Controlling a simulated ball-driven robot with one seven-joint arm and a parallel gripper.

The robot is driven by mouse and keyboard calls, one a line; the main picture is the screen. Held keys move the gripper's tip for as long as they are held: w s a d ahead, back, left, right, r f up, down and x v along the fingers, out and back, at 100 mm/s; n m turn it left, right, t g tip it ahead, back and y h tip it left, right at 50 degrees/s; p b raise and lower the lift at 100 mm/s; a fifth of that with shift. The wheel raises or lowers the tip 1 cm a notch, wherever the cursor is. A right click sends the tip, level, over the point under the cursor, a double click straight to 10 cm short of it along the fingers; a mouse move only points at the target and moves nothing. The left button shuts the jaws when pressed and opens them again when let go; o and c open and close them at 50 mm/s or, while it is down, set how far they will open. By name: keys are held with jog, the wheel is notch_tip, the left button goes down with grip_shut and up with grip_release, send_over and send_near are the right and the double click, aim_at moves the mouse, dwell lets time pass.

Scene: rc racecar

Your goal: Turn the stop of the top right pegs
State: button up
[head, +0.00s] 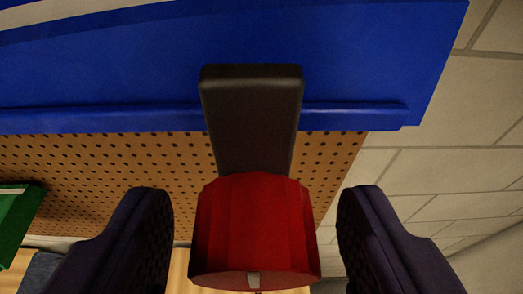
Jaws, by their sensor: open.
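A dark, bar-shaped stop (251,115) lies upright across the lower edge of a blue panel (130,62), near the panel's right end. A ribbed red knob (254,230) sits at the lower end of the dark bar, closer to the camera. My gripper (254,225) is open, with one dark finger on each side of the red knob. Gaps show between both fingers and the knob. The fingers' lower parts run out of the picture. What lies behind the knob is hidden.
A brown pegboard (110,165) with rows of holes stretches below the blue panel. A green object (14,215) shows at the left edge. A pale block wall (450,130) fills the right side. The space right of the panel is clear.

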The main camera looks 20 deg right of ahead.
jog(key=shift+w+d+f, duration=0.15)
jog(key=shift+w, duration=0.4)
jog(key=shift+c, duration=0.5)
jog(key=c, duration=0.9)
jog(key=shift+o, duration=0.2)
jog(key=shift+b, duration=0.35)
